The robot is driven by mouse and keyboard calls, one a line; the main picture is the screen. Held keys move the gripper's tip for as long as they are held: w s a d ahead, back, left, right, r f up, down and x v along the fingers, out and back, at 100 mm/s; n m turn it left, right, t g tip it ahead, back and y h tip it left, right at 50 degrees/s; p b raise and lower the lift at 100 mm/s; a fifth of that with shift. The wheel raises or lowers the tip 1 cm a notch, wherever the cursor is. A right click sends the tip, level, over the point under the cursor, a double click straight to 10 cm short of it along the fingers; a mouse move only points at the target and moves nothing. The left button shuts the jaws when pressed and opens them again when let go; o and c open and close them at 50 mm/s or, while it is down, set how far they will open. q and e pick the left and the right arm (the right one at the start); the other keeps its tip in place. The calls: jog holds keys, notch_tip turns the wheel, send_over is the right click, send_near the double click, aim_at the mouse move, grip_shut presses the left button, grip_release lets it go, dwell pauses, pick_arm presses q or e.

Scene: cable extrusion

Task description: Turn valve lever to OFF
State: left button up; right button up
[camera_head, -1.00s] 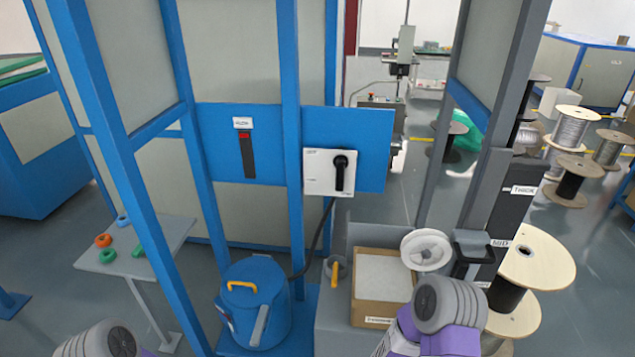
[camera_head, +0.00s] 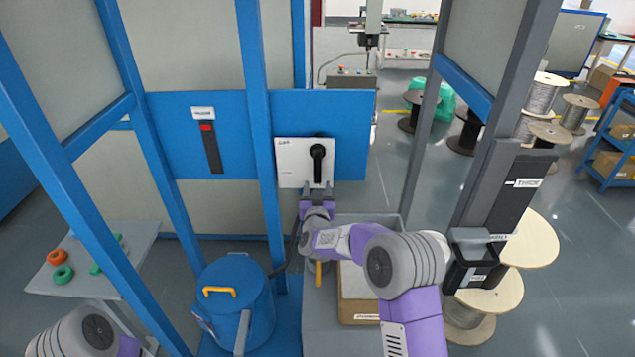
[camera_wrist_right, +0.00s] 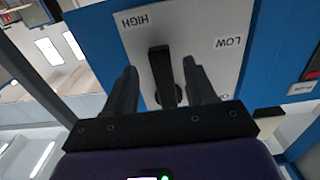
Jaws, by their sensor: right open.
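The valve lever (camera_head: 317,163) is black and sits on a white plate (camera_head: 289,170) on the blue panel. In the head view it hangs down from its round pivot. In the right wrist view the lever (camera_wrist_right: 160,70) points up, with HIGH and LOW labels beyond its tip; a third label at right is mostly hidden. My right gripper (camera_head: 319,189) is open just below and in front of the plate. In the wrist view its fingers (camera_wrist_right: 160,67) stand either side of the lever, with visible gaps.
Blue frame posts (camera_head: 258,120) stand left of the plate. A blue drum (camera_head: 236,305) with a yellow handle is below left. A cardboard box (camera_head: 360,310) lies under my right arm. A grey post (camera_head: 490,150) stands at right.

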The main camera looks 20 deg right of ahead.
aim_at(318, 181)
jog(key=shift+x, duration=1.75)
grip_shut()
